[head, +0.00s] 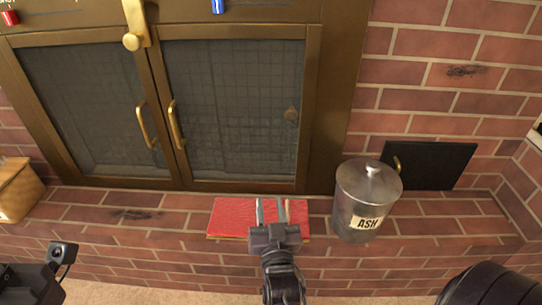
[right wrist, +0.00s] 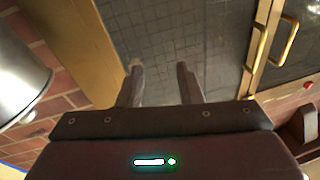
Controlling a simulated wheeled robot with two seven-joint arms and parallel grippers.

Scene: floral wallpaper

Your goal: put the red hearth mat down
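The red hearth mat (head: 231,217) lies flat on the brick hearth ledge, in front of the right-hand fireplace door. My right gripper (head: 271,208) is over the mat in the head view, its two fingers apart and pointing toward the fireplace. In the right wrist view the fingers (right wrist: 160,85) are also apart, with nothing between them. The mat does not show in that view. Part of the mat is hidden behind my right gripper in the head view. Only a dark part of my left arm shows at the lower left; its fingers are not visible.
A metal ash can (head: 366,205) stands just right of the mat, with a black panel (head: 430,165) behind it. Brass-framed fireplace doors (head: 235,110) with handles are behind the mat. A tan box (head: 18,190) is at far left. The ledge left of the mat is clear.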

